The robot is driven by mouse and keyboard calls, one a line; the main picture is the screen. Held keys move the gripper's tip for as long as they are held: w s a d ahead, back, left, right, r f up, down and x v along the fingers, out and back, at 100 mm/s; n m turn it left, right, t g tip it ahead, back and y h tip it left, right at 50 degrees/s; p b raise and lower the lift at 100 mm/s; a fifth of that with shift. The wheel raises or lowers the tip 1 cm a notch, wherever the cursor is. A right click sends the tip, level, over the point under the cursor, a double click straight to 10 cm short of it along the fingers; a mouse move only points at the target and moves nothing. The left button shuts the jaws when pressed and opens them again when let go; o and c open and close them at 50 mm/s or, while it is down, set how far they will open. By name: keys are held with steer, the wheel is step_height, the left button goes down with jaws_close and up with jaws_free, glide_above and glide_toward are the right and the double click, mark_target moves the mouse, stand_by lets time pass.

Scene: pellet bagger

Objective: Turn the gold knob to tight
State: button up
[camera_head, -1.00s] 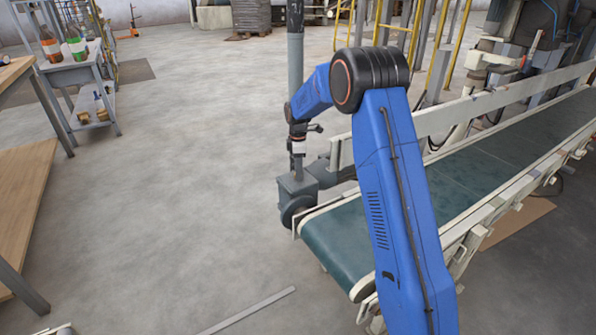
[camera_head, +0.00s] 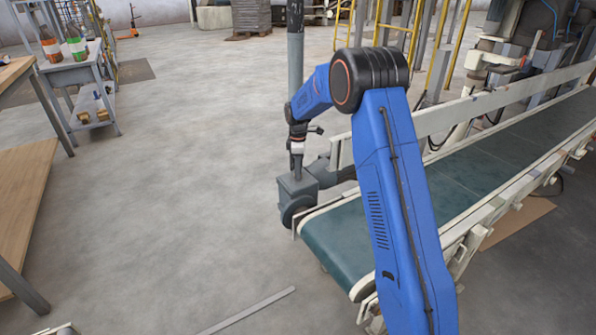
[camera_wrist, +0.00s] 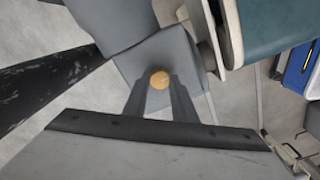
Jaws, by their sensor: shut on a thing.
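The gold knob (camera_wrist: 160,80) shows in the wrist view as a small round gold top on a grey box (camera_wrist: 190,68). My gripper (camera_wrist: 160,93) has its two dark fingers on either side of the knob, shut on it. In the head view my gripper (camera_head: 297,167) points down at the top of the grey box (camera_head: 297,190), which sits at the near end of the conveyor. The knob is hidden there. I see no mark that tells how tight the knob is.
The green conveyor belt (camera_head: 345,240) runs from the box to the back right. A wooden table (camera_head: 25,200) and a shelf with bottles (camera_head: 75,65) are at left. The floor between is clear.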

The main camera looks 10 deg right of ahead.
steer(key=m, duration=0.8)
steer(key=shift+m, duration=0.4)
steer(key=m, duration=0.4)
steer(key=shift+m, duration=0.3)
steer(key=m, duration=0.4)
steer(key=shift+m, duration=0.3)
steer(key=m, duration=0.3)
steer(key=shift+m, duration=0.3)
steer(key=m, duration=0.4)
steer(key=shift+m, duration=0.3)
steer(key=m, duration=0.4)
steer(key=shift+m, duration=2.2)
